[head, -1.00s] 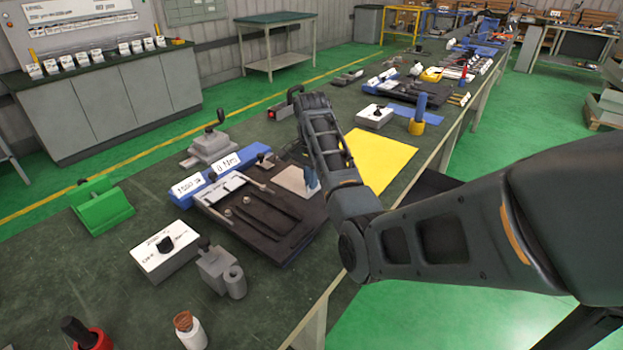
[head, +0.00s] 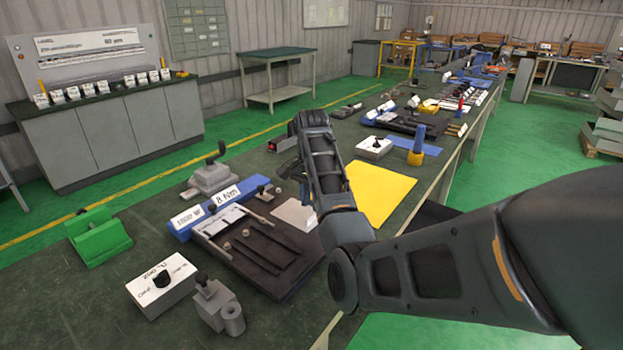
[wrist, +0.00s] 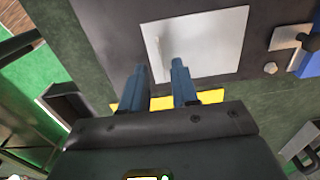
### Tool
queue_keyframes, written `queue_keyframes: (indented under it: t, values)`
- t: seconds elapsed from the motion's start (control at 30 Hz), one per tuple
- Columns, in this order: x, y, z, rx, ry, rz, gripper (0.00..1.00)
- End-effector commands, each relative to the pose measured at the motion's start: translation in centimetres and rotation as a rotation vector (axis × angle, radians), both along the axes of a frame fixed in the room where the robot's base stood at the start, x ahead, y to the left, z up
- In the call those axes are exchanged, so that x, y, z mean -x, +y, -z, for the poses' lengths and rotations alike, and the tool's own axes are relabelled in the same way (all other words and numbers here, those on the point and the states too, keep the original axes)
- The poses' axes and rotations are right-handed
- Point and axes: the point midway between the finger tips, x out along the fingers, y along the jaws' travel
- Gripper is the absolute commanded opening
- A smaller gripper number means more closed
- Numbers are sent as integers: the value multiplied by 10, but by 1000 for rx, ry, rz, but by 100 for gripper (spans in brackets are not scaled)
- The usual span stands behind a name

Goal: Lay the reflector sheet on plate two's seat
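The pale grey reflector sheet (head: 294,214) lies flat at the far right corner of the near dark plate (head: 262,262). In the wrist view the sheet (wrist: 197,46) lies over the dark plate surface. In the head view my forearm and wrist hide most of the gripper. Whether the sheet sits fully in a seat cannot be told.
A yellow sheet (head: 380,191) lies right of my wrist. A blue labelled strip (head: 213,208) edges the plate's far side. A white knob box (head: 162,284), a grey fixture (head: 217,307) and a green block (head: 97,237) stand nearby. A second dark plate (head: 402,122) lies farther back.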

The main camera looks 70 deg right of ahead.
Motion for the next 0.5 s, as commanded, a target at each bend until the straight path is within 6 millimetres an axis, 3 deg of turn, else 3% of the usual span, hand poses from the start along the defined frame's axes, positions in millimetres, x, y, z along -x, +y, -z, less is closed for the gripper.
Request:
queue_keyframes:
  t: [0.2,0.5]
  values:
    - [-3,-3,-21,10,-8,1,29]
    - [-2,0,-32,2,-5,-1,29]
